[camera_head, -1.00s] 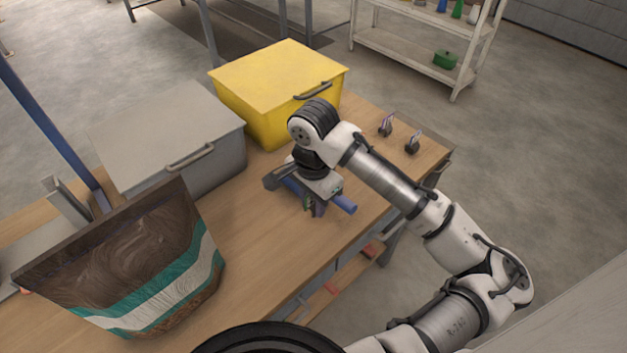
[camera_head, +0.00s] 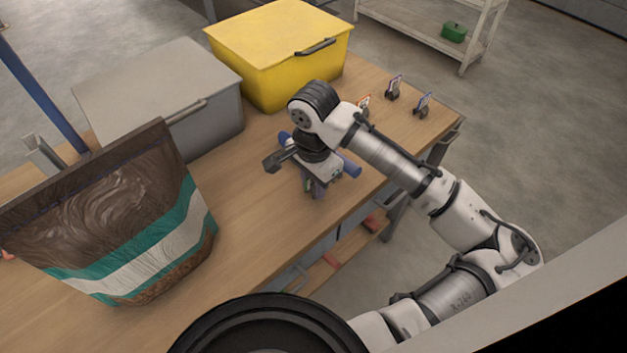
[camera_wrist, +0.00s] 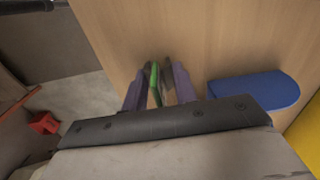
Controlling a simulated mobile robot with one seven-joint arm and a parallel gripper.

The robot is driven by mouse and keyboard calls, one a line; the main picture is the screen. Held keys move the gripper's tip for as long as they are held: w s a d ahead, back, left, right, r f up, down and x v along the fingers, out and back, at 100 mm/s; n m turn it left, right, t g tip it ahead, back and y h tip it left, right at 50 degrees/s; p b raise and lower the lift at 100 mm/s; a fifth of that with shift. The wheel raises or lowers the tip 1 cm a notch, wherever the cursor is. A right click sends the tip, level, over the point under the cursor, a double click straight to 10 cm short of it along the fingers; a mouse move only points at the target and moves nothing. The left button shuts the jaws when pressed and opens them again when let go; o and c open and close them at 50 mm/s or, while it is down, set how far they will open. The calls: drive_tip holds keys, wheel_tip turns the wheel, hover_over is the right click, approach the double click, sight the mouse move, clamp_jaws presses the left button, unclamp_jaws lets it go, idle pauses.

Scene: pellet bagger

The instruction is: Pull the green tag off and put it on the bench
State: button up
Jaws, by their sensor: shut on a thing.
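My gripper (camera_head: 318,190) is over the front part of the bench (camera_head: 262,205), near its front edge. In the wrist view its two purple fingers (camera_wrist: 158,86) are shut on the thin green tag (camera_wrist: 154,78). A dark flat piece (camera_wrist: 168,70) shows right beside the tag; I cannot tell whether it is part of it. In the head view the tag is mostly hidden by the gripper. A blue rounded thing (camera_wrist: 258,88) lies on the bench to the right of the fingers, apart from them; its end also shows in the head view (camera_head: 351,167).
A yellow lidded bin (camera_head: 275,50) and a grey lidded bin (camera_head: 155,100) stand along the bench's back. A brown bag with a teal-and-white band (camera_head: 110,225) stands at the left. Small card holders (camera_head: 393,90) stand at the right end. Bare bench lies between bag and gripper.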

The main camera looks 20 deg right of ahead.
drive_tip(key=shift+f, duration=0.25)
drive_tip(key=shift+f, duration=0.15)
drive_tip(key=o, duration=1.2)
drive_tip(key=shift+c, duration=0.2)
wheel_tip(320, 180, up, 14)
drive_tip(key=shift+f, duration=0.1)
